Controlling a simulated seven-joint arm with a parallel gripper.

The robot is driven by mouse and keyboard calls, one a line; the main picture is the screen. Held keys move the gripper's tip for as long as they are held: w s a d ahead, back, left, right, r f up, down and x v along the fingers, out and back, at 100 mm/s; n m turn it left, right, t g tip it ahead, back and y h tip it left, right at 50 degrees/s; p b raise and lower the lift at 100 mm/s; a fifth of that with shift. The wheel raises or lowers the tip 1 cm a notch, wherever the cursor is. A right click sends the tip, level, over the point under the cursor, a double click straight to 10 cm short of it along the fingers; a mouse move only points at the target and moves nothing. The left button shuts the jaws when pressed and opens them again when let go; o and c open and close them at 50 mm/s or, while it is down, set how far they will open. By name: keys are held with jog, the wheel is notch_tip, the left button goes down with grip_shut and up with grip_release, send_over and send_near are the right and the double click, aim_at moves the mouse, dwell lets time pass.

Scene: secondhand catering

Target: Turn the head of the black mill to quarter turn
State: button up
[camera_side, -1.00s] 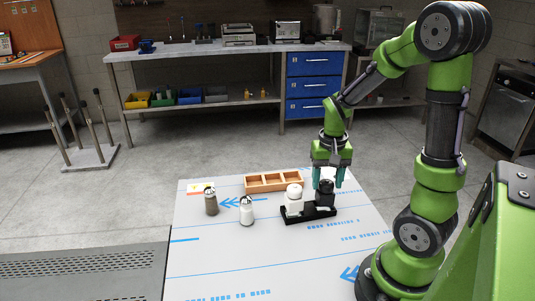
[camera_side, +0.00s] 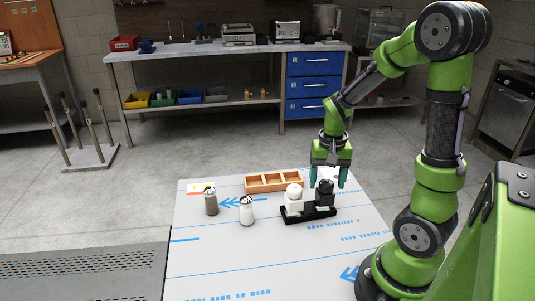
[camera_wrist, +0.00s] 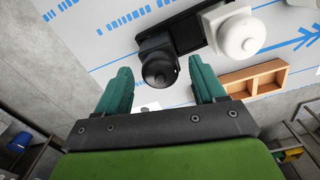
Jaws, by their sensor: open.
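The black mill (camera_side: 325,194) stands upright at the right end of a black stand (camera_side: 308,213), its round head on top. In the wrist view the black mill (camera_wrist: 158,66) shows from above, a small knob on its head. A white mill (camera_side: 294,195) stands beside it on the same stand, and it also shows in the wrist view (camera_wrist: 240,36). My gripper (camera_side: 328,183) points down at the black mill. Its teal fingers are open. In the wrist view my gripper (camera_wrist: 162,85) has one finger to either side of the head's near edge, apart from it.
A wooden tray with compartments (camera_side: 273,182) lies behind the stand. A grey-brown shaker (camera_side: 211,201) and a white shaker (camera_side: 247,211) stand to the left. A small coloured card (camera_side: 201,188) lies at the back left. The table's front is clear.

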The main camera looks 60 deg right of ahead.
aim_at(326, 181)
notch_tip(326, 181, up, 17)
dwell(0.6)
jog(key=s+a+f+n+t+y, duration=0.1)
jog(key=a+n+t, duration=0.6)
jog(key=a, duration=1.1)
jog(key=shift+y, duration=0.5)
jog(key=shift+f, duration=0.1)
